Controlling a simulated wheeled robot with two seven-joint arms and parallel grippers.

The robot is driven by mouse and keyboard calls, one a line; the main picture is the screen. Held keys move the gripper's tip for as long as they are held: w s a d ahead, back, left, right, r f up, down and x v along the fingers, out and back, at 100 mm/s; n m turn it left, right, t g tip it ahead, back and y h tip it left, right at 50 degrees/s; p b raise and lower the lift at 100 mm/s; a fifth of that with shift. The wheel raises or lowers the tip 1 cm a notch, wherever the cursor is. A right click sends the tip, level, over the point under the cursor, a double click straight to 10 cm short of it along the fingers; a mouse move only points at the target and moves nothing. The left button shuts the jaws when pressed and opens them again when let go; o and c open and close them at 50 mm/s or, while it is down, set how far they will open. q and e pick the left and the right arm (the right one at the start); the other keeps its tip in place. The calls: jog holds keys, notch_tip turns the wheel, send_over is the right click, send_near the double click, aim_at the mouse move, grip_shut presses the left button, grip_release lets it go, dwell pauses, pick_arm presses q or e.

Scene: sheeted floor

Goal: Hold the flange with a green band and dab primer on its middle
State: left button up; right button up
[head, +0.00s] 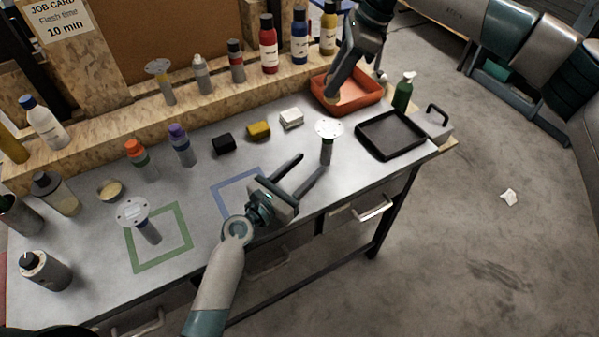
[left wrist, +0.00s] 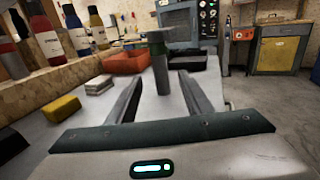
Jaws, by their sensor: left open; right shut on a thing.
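A flange (head: 328,130) with a pale, holed disc on a grey stem stands upright near the right end of the bench. In the left wrist view this flange (left wrist: 162,75) stands ahead, in line with the gap between my fingers, and its upper part looks greenish. My left gripper (head: 312,164) is open, its fingers pointing at the stem. Another flange (head: 132,212) stands at the green outlined square (head: 178,248).
A black tray (head: 420,150) and a green bottle (head: 403,92) are right of the flange. Black, yellow and white blocks (head: 291,118) lie behind my left gripper. A blue outlined square (head: 222,200) is beside it. Several bottles line the ledge. The bench's front edge is close.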

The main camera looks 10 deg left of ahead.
aim_at(323, 150)
pick_arm(q)
jog(key=x, duration=0.9)
jog(key=shift+w+d, duration=0.1)
jog(key=shift+w, duration=0.15)
jog(key=shift+c, duration=0.3)
grip_shut()
